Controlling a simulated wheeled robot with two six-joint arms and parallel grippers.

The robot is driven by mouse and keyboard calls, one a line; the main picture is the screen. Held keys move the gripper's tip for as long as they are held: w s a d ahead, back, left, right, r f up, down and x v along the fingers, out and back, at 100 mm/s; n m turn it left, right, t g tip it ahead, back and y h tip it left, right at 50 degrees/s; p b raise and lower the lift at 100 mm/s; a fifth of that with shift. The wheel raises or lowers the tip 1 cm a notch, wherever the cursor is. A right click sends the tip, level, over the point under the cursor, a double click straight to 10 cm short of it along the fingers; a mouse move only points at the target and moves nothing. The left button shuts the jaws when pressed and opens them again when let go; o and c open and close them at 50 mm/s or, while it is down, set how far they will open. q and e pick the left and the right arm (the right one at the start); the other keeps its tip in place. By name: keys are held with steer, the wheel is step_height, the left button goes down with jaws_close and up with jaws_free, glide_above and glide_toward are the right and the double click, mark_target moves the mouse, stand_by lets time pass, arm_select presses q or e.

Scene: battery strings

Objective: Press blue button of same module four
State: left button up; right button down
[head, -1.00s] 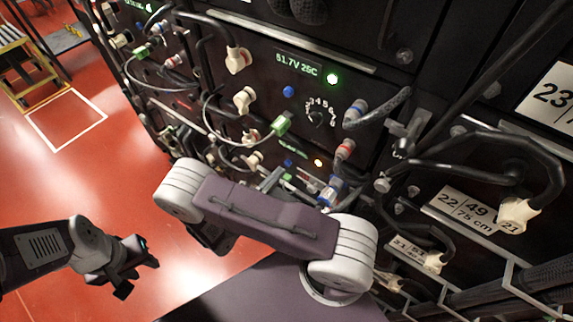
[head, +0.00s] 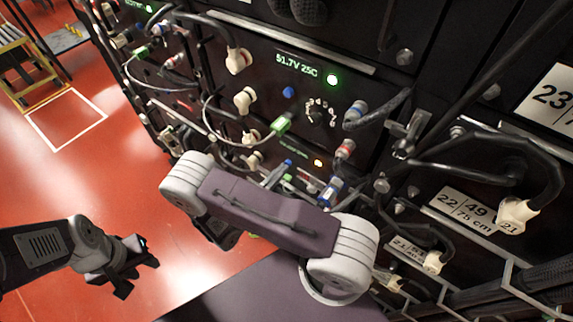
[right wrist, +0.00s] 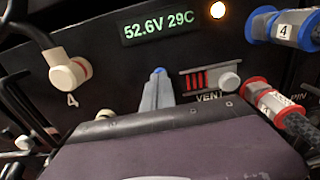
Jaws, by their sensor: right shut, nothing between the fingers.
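The module with the green 52.6V 29C display (right wrist: 158,25) and connectors marked 4 fills the right wrist view. Its blue button (right wrist: 158,71) shows just above my right gripper's fingertips and is mostly hidden by them. My right gripper (right wrist: 157,80) is shut and empty, its tips at the button; I cannot tell whether they touch. In the head view the blue button (head: 288,162) lies close to my right gripper (head: 277,174), below the 51.7V module (head: 262,82). My left gripper (head: 140,269) is open and empty over the red floor, away from the rack.
An amber light (right wrist: 217,10) glows beside the display. A blue connector (right wrist: 285,30) and a red connector (right wrist: 262,92) stand at the right, a cream plug (right wrist: 70,72) at the left. Cables loop across the rack. Open red floor (head: 60,190) lies at the left.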

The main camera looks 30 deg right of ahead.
steer(key=shift+w+d, duration=0.2)
steer(key=shift+d, duration=0.25)
steer(key=shift+a, duration=0.1)
steer(key=v, duration=0.7)
steer(key=shift+s+a, duration=0.2)
steer(key=shift+a, duration=0.15)
stand_by(0.3)
